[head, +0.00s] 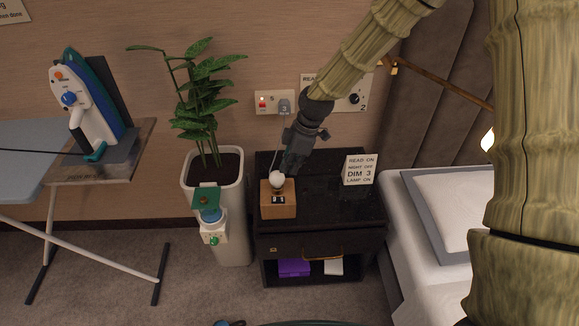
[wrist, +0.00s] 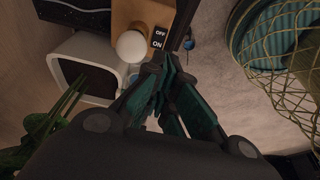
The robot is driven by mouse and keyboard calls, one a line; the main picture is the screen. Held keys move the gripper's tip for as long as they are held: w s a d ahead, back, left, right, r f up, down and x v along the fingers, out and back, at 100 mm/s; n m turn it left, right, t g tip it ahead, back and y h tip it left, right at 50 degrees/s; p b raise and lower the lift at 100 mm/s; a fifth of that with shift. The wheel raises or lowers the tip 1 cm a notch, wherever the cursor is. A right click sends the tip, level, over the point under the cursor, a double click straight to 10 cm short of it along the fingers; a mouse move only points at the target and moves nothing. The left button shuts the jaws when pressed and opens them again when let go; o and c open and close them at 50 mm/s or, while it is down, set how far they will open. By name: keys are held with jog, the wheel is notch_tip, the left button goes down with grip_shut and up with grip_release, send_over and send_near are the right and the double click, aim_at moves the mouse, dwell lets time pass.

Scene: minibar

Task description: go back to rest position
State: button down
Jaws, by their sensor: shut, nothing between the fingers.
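My gripper (head: 291,163) is shut and empty above the black nightstand (head: 335,212), at the end of my bamboo-textured arm. Just below it in the head view is a small wooden block lamp (head: 278,209) with a round white bulb and a dark switch plate. In the wrist view my fingers (wrist: 160,88) come together beside the lamp's white bulb (wrist: 132,46) and its OFF/ON plate (wrist: 158,38). I cannot tell whether the fingertips touch the lamp.
A white planter (head: 232,235) with a leafy plant stands left of the nightstand. A sign (head: 360,170) stands on the nightstand's right. A wall socket (head: 274,102) is behind. The iron (head: 88,110) and ironing board (head: 25,150) are at left, the bed (head: 420,270) at right.

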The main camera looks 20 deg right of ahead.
jog(key=s+a+f+m, duration=0.1)
jog(key=s+f+m, duration=0.7)
jog(key=s+f, duration=0.9)
jog(key=s+d+f+m+h, duration=0.1)
jog(key=s+f+m, duration=0.3)
jog(key=s, duration=0.6)
jog(key=s+d+f+m+h, duration=0.2)
jog(key=s+f, duration=0.3)
jog(key=s, duration=0.5)
jog(key=shift+s+d+f+m+g, duration=0.25)
jog(key=shift+d+f+m+g, duration=0.2)
jog(key=shift+m, duration=0.45)
jog(key=shift+r, duration=0.1)
